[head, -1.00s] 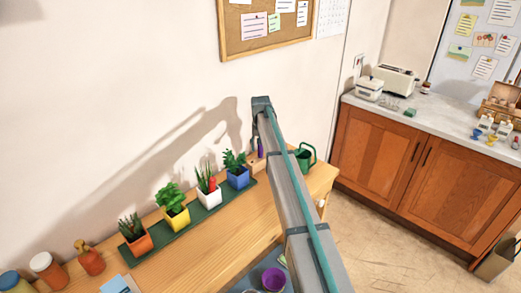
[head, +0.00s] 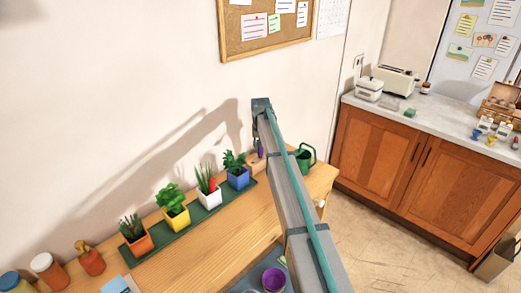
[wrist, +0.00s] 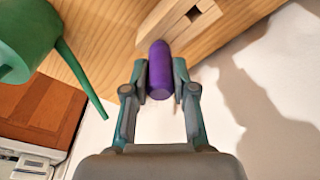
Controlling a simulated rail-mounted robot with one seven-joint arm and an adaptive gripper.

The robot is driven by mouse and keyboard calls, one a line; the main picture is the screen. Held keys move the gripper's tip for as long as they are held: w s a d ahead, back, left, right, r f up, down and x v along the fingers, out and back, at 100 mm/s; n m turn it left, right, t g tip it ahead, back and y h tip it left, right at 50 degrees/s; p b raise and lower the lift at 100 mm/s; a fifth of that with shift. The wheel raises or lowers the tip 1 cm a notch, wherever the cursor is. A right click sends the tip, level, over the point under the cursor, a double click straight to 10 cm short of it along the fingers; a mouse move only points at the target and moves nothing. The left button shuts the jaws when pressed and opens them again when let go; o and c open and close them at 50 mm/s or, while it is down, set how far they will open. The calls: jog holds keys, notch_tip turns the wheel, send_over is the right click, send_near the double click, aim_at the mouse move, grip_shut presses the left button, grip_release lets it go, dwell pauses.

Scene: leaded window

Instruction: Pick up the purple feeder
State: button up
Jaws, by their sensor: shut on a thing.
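The purple feeder (wrist: 160,80), a smooth rounded cylinder, stands between my gripper's fingers in the wrist view. My gripper (wrist: 160,66) is shut on it, one finger on each side. In the head view a small part of the purple feeder (head: 260,148) shows beside my arm, near the wall end of the wooden bench. My arm hides most of the gripper there. I cannot tell whether the feeder touches anything below it.
A slotted wooden block (wrist: 180,20) lies close to the feeder. A green watering can (head: 304,157) stands right of my arm. Potted plants line a green mat (head: 190,226) to the left. A purple cup (head: 273,280) stands near the bottom.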

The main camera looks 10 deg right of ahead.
jog(key=shift+r, duration=0.45)
notch_tip(320, 180, up, 2)
jog(key=shift+r+p, duration=0.2)
jog(key=shift+p, duration=0.5)
jog(key=s+r+p, duration=0.1)
jog(key=s+r, duration=0.1)
jog(key=r, duration=0.1)
jog(key=s+r+p, duration=0.2)
jog(key=s+r, duration=0.1)
jog(key=shift+s+a, duration=0.1)
jog(key=shift+s, duration=0.15)
jog(key=shift+c, duration=0.3)
jog(key=s+r+p, duration=0.4)
jog(key=s+r, duration=0.4)
jog(key=r, duration=0.1)
jog(key=shift+s+a+r, duration=0.25)
